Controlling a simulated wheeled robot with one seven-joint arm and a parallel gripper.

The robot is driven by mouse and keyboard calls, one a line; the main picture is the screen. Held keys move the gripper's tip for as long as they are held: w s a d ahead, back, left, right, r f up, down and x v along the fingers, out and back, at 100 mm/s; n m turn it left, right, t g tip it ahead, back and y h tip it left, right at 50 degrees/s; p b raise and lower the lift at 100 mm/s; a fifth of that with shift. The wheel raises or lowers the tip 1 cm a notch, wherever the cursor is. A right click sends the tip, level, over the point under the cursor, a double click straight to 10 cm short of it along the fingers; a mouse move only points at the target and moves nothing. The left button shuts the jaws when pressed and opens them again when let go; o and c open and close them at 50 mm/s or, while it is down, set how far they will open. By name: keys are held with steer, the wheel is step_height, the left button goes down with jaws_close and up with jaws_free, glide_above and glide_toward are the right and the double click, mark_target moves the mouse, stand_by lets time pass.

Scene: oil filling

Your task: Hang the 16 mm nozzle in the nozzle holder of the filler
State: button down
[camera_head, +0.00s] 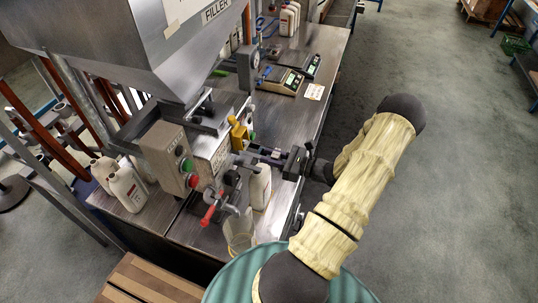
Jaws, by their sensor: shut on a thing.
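The filler (212,150) stands on the steel bench, with its large hopper (150,50) above. My gripper (258,157) reaches in from the right, in front of the filler's outlet side. It is shut on a small grey part, the nozzle (246,160), whose size cannot be read here. The nozzle is mostly hidden by the fingers and sits close to the filler's front. A yellow part (238,132) stands just behind the fingertips. I cannot make out the nozzle holder clearly, nor whether the nozzle touches it.
A white bottle (260,186) stands below my gripper. A clear jug (239,232) and a red-handled valve (211,212) are in front of the filler. The control box (170,158) is at left, with white bottles (128,188) beside it. Scales (282,79) are farther back.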

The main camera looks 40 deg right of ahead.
mark_target(251, 160)
steer(key=shift+w+f, duration=0.3)
steer(key=shift+f, duration=0.05)
steer(key=shift+s+d+f+b, duration=0.1)
steer(key=shift+s+f+b, duration=0.2)
steer(key=shift+f+b, duration=0.3)
steer(key=shift+w+a+f+b, duration=0.2)
steer(key=shift+a+f+b, duration=0.05)
steer(key=shift+b, duration=0.05)
steer(key=shift+x, duration=3.4)
steer(key=shift+d+f+b, duration=0.1)
steer(key=shift+f+b, duration=0.1)
steer(key=shift+b, duration=0.1)
steer(key=c, duration=1.1)
jaws_free()
